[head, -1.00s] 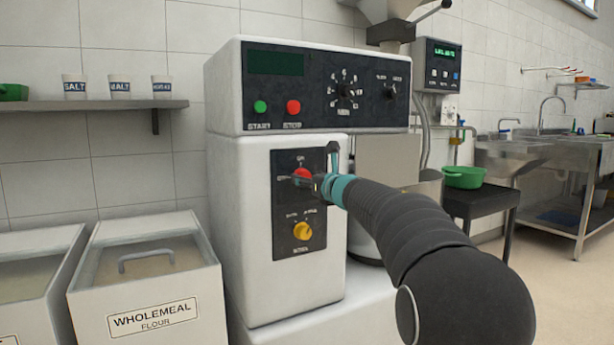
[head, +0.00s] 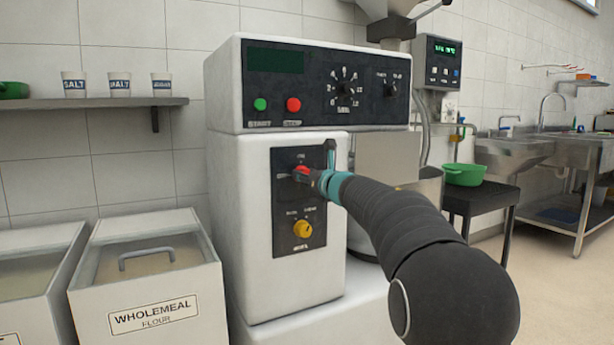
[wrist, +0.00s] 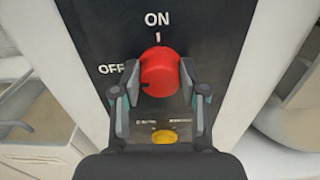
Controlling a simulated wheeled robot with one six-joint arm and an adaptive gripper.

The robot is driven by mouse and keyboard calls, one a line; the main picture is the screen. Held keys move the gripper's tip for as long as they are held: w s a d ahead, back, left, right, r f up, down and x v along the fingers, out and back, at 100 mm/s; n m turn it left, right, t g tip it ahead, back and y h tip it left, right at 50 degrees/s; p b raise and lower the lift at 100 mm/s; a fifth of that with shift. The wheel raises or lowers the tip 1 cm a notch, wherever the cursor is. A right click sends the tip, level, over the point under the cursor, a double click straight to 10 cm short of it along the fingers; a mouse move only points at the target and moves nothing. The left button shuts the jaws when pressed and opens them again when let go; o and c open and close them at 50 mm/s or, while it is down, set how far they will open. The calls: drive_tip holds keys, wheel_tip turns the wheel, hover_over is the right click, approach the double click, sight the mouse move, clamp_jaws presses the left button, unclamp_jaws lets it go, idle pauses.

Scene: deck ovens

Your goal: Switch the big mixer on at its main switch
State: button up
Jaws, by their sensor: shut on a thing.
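The big mixer (head: 232,230) is a white housing with a dark switch panel (head: 315,228) on its front. Its main switch is a red round knob (wrist: 158,70), also visible in the head view (head: 300,169). ON is printed above the knob and OFF to its left. My gripper (wrist: 160,88) is shut on the red knob, one finger on each side. It partly hides the knob in the head view (head: 310,176).
A yellow knob (head: 303,229) sits just below on the same panel. Above are a green START button (head: 260,104), a red STOP button (head: 293,105) and a dark display (head: 276,62). Flour bins (head: 150,270) stand left. A green bowl (head: 463,174) stands right.

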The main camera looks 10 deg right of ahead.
drive_tip(key=shift+m, duration=0.3)
drive_tip(key=m+p, duration=0.4)
drive_tip(key=m, duration=0.4)
drive_tip(key=m+p, duration=0.5)
drive_tip(key=m, duration=0.4)
drive_tip(key=shift+d+f, duration=0.15)
drive_tip(key=shift+d, duration=0.05)
idle(0.4)
drive_tip(key=o, duration=1.1)
